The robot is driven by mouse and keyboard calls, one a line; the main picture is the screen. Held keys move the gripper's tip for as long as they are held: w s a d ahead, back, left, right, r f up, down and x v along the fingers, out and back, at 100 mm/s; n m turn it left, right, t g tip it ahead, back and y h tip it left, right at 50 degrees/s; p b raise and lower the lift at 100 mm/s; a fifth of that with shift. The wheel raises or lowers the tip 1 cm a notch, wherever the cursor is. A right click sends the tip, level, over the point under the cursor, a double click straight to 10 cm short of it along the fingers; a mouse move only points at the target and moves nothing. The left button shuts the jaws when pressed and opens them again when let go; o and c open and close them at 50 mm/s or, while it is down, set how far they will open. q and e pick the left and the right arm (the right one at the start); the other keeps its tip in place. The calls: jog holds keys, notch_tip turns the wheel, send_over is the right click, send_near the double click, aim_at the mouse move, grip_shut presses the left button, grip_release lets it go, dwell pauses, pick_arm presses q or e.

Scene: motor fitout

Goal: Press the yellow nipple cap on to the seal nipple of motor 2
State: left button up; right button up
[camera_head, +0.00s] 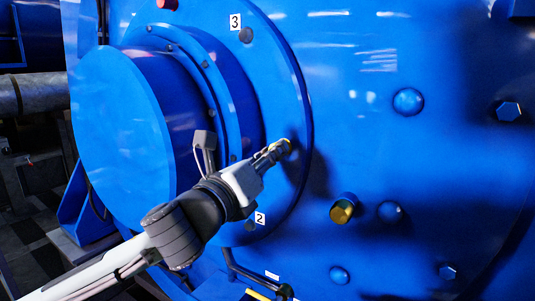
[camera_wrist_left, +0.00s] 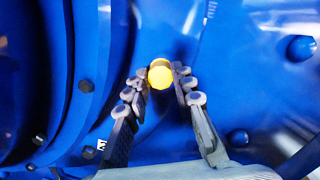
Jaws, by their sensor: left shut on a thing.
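My left gripper (camera_head: 284,148) reaches up from the lower left to the blue motor face. In the left wrist view its two fingers (camera_wrist_left: 160,82) are shut on the round yellow nipple cap (camera_wrist_left: 160,74). A sliver of yellow shows at the fingertips in the head view (camera_head: 288,143). The cap is at or close to the motor's round flange; I cannot tell whether it touches. Any seal nipple behind the cap is hidden. A label "2" (camera_head: 260,218) is on the flange below the gripper. My right gripper is not in view.
A label "3" (camera_head: 235,21) and a red fitting (camera_head: 167,4) are higher on the motor. A large blue cylinder (camera_head: 120,130) juts out left of my arm. A brass-ended blue fitting (camera_head: 342,211) and bolt heads stick out at right.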

pick_arm(q)
jog(key=o, duration=0.8)
jog(key=v, duration=0.7)
jog(key=shift+s, duration=0.25)
jog(key=shift+f, duration=0.1)
